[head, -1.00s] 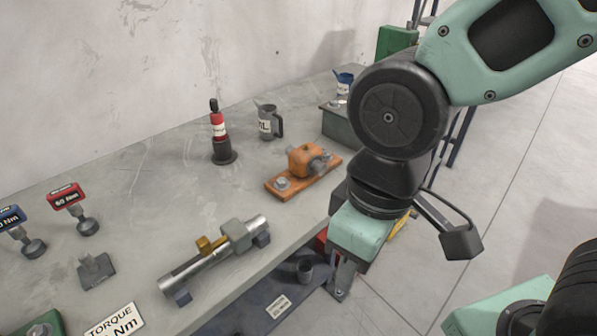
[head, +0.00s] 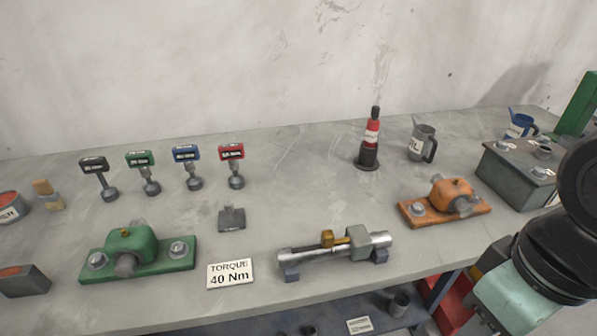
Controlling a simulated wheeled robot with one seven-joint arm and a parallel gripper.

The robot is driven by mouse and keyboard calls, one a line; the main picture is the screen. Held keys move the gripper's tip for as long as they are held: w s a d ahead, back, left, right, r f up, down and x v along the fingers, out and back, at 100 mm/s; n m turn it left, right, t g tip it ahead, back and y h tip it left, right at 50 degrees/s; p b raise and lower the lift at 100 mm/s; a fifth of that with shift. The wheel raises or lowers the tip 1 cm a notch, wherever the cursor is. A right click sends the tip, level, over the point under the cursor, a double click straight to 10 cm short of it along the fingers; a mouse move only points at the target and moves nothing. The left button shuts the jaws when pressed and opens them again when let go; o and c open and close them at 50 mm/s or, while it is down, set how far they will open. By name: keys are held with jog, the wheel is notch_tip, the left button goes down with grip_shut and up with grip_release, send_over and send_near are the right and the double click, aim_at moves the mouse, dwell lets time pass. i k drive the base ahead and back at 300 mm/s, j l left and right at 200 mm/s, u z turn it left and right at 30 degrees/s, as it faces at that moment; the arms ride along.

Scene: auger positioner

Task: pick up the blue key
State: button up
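The blue key (head: 186,153) stands upright on the grey workbench, with a blue-framed head, a thin stem and a grey socket foot. It is in a row of similar keys: a black one (head: 94,165) and a green one (head: 140,159) to its left, and a red one (head: 231,152) to its right. My gripper (head: 492,318) is at the lower right edge of the head view, by the bench's front right, far from the blue key. Its fingers are mostly cut off by the frame, so its opening is unclear.
A green bearing block (head: 140,250), a "TORQUE 40 Nm" sign (head: 230,273), a metal shaft (head: 305,254) and an orange block (head: 445,200) lie along the front. A grease bottle (head: 370,140), a jug (head: 421,143) and a grey box (head: 515,175) stand at the right.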

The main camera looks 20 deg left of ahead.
aim_at(187, 154)
jog(key=u, duration=1.45)
jog(key=i+u, duration=0.25)
jog(key=i, duration=1.1)
